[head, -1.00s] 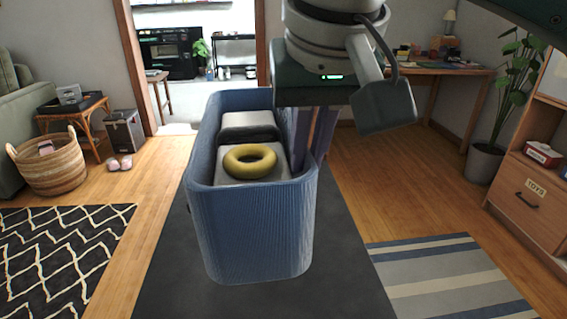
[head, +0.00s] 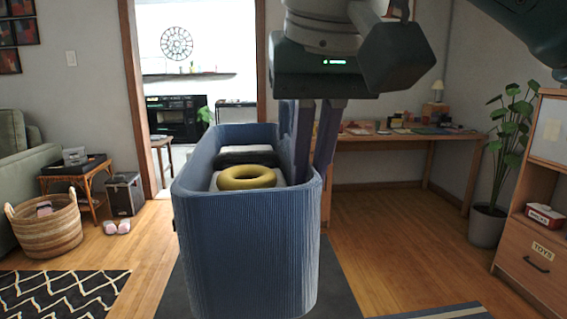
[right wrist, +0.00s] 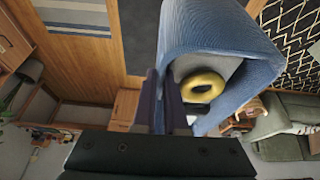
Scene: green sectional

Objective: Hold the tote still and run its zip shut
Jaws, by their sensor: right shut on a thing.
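The tote (head: 245,250) is a blue, ribbed, open-topped container in the middle of the head view. A yellow ring (head: 246,178) lies inside on a pale block, with a dark item behind it. My right gripper (head: 309,172) points down from above, shut on the tote's right wall near the rim. In the right wrist view the fingers (right wrist: 166,104) meet the tote's edge (right wrist: 205,30), and the ring (right wrist: 203,86) shows inside. I cannot make out a zip or pull. My left gripper is not in view.
A dark mat (head: 340,292) lies on the floor below. A desk (head: 390,142) stands behind on the right, with a plant (head: 492,190) and a toy cabinet (head: 532,262) beside it. A wicker basket (head: 46,230) is at left.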

